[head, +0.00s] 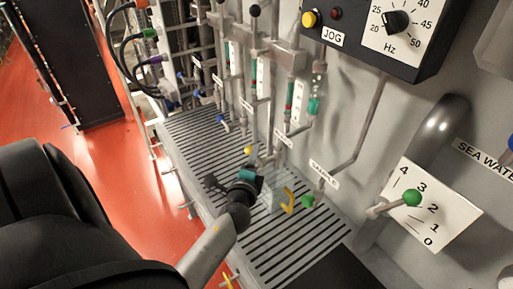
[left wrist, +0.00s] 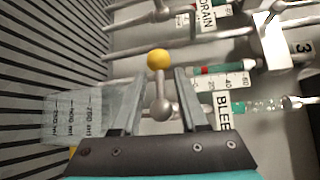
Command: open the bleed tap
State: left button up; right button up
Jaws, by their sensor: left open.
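The bleed tap shows in the left wrist view as a yellow ball (left wrist: 158,60) on a short grey lever with a round grey hub (left wrist: 161,108). The BLEED label (left wrist: 223,112), partly covered by a finger, is to its right. My left gripper (left wrist: 157,78) is open, with one finger each side of the lever and the ball at the fingertips; contact cannot be told. In the head view the yellow ball (head: 248,150) is just beyond my left gripper (head: 262,165), above the slatted grate. My right gripper is in neither view.
A clear measuring jug (left wrist: 75,112) with a yellow handle (head: 288,201) stands beside the gripper. A green-knobbed sample tap (head: 308,201) is to the right. The grate (head: 290,240) lies below, with pipes and sight tubes behind. A JOG panel (head: 372,50) hangs upper right.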

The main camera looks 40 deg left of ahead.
pick_arm(q)
jog(key=x, duration=0.4)
jog(key=shift+s, duration=0.1)
grip_shut()
dwell(0.3)
jog(key=shift+a, duration=0.2)
dwell(0.8)
